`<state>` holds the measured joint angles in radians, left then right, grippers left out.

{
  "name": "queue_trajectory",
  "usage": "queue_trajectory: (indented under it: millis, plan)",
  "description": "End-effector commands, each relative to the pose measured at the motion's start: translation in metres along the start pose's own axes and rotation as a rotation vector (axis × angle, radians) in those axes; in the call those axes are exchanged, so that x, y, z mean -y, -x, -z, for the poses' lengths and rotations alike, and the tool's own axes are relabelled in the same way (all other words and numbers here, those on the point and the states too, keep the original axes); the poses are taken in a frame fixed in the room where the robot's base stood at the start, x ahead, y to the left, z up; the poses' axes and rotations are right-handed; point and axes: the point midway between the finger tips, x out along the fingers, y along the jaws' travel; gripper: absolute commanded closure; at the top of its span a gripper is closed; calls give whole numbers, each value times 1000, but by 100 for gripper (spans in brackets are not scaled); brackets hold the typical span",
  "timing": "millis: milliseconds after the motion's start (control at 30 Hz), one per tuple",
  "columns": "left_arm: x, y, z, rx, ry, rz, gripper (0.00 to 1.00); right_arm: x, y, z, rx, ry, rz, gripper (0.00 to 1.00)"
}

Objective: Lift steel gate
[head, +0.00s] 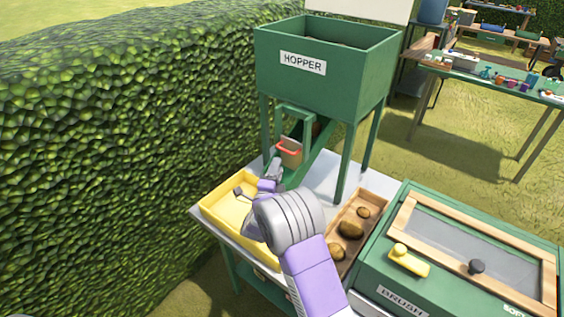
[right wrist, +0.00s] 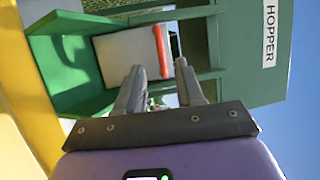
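The steel gate (head: 291,158) is a pale plate with a red handle (head: 288,147), set in the green chute frame below the hopper (head: 321,85). In the right wrist view the gate (right wrist: 125,57) shows as a grey plate, with the red handle (right wrist: 161,50) along its edge. My right gripper (head: 275,168) is just in front of the gate. In the right wrist view its two fingers (right wrist: 158,72) are apart, with the handle beyond and between their tips. Contact with the handle cannot be told. My left gripper is not in view.
A yellow tray (head: 212,207) stands under the chute on the grey table. A wooden box (head: 374,199) with several potatoes is to the right, beside a green machine (head: 385,245). The hopper legs flank the chute. A hedge (head: 110,140) borders the left.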

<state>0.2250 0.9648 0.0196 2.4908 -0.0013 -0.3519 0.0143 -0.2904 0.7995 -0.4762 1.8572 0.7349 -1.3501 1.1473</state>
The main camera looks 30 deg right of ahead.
Motion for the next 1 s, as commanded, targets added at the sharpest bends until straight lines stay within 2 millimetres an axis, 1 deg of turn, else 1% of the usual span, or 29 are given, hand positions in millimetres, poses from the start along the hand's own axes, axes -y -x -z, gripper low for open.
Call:
queue_trajectory:
  millis: [67, 333, 500, 633, 867, 900, 967, 1000]
  plan:
    - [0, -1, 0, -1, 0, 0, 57, -1, -8, 1, -2, 0, 1, 63]
    - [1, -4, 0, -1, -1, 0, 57, 0, -50, 1, -3, 1, 3, 63]
    - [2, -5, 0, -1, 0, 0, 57, 0, -67, 0, -1, 1, 1, 63]
    - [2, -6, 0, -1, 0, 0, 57, 0, -73, 1, -1, 1, 1, 63]
    - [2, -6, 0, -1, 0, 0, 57, 0, -74, 1, 0, 1, 0, 63]
    - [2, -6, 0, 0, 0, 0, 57, 0, -73, 1, 0, 1, 0, 64]
    - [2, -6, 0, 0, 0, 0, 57, 0, -73, 1, 0, 1, 0, 73]
    - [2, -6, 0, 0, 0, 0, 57, 0, -73, 1, 0, 1, 0, 80]
